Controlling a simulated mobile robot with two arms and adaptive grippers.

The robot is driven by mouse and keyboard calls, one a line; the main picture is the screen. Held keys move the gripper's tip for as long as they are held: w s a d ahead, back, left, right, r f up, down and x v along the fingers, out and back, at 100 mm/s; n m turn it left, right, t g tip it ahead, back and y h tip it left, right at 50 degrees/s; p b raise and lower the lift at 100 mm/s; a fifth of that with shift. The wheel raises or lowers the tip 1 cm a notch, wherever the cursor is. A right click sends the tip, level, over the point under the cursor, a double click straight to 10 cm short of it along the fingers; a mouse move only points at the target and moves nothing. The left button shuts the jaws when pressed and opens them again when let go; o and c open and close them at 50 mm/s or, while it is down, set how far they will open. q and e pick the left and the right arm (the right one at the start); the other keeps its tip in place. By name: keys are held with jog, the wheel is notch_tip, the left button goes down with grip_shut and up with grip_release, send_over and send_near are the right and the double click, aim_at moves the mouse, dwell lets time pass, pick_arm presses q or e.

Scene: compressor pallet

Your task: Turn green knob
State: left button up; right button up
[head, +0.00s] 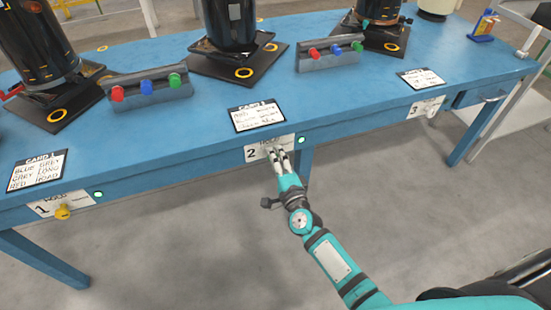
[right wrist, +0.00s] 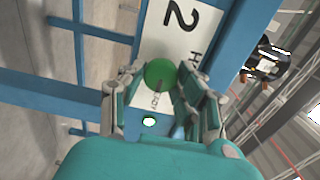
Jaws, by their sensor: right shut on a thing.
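A round green knob (right wrist: 160,72) sits on the white plate marked 2 (right wrist: 172,36) on the table's front edge. My right gripper (right wrist: 172,84) is shut on the knob, with a finger on either side of it in the right wrist view. In the head view the right gripper (head: 279,152) reaches up to the same plate (head: 252,154) and its fingers hide the knob. A green light glows next to the plate, in the head view (head: 302,140) and the right wrist view (right wrist: 149,121). My left gripper is not in view.
The blue table (head: 200,120) carries dark machines on black bases and two grey blocks (head: 330,62) with red, blue and green knobs. Plate 1 (head: 45,204) has a yellow knob (head: 62,212); plate 3 (head: 427,107) is at right. Written cards lie near the edge. The floor in front is clear.

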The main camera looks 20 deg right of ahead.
jog(key=o, duration=1.1)
jog(key=shift+o, duration=0.2)
jog(key=s, duration=1.2)
jog(key=shift+d, duration=0.2)
